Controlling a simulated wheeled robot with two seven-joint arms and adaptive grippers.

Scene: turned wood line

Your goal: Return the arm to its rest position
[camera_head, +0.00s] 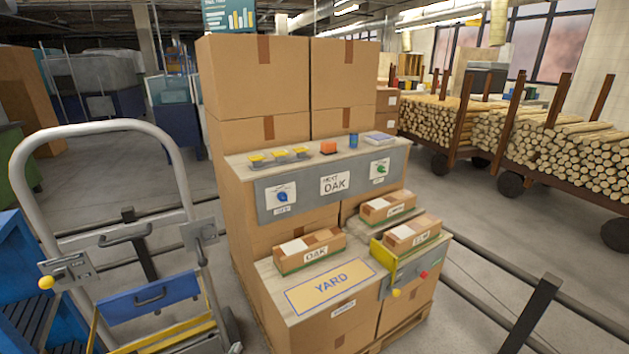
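Neither of my arms nor grippers shows in the head view, so their pose and whether they are open or shut cannot be seen. A cardboard box labelled OAK (310,251) sits on the left of this top. Two similar boxes sit to its right, a nearer one (411,234) and a farther one (387,207).
A hand truck (181,165) with a tall metal handle stands at the left. A dark rail post (533,312) and rails run at the lower right. Carts of logs (565,148) stand at the back right. Tall cardboard boxes (254,75) rise behind the panel. Grey floor (474,236) lies between.

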